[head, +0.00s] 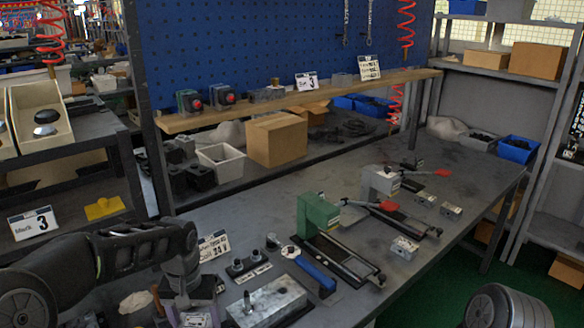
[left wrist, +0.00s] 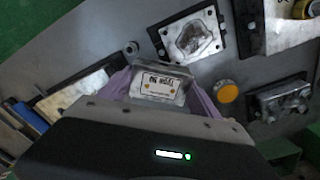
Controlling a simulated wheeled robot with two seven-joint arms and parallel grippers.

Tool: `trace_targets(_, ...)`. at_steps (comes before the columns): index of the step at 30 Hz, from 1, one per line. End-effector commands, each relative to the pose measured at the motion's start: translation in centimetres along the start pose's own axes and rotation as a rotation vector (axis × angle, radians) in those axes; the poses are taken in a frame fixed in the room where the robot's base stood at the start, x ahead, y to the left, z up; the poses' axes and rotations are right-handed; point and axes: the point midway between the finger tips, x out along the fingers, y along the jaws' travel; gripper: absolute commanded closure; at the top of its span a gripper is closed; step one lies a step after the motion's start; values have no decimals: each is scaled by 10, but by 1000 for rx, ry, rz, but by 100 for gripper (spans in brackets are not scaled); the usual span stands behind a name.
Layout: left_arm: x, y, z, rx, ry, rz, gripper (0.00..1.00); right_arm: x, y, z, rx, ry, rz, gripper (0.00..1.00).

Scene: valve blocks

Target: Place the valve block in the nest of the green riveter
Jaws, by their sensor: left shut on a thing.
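My left gripper (head: 185,312) is at the lower left of the head view, pointing down. In the left wrist view its purple fingers (left wrist: 160,90) are shut on a silvery valve block (left wrist: 158,84) with a white printed label. In the head view the held block is mostly hidden by the gripper and the frame edge. The green riveter (head: 318,215) stands on the bench to the right, apart from the gripper, with a dark base (head: 345,262) running forward from it; its nest is too small to make out. My right gripper is not in view.
A metal block (head: 265,300), a blue-handled tool (head: 315,270) and small dark parts (head: 245,265) lie between gripper and riveter. A grey riveter (head: 380,185) with a red handle and loose valve blocks (head: 405,247) are farther right. The wrist view shows a plate (left wrist: 190,42) and orange disc (left wrist: 227,93).

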Motion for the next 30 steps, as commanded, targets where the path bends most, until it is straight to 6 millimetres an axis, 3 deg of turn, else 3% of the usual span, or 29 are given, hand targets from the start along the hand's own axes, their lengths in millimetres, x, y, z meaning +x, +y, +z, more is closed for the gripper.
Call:
trace_targets(3, 1, 20, 0, 43, -3, -3, 91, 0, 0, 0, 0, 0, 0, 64)
trace_targets(6, 0, 25, 0, 53, 0, -3, 91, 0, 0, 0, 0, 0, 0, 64)
trace_targets(30, 0, 25, 0, 53, 1, -2, 91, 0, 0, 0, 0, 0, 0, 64)
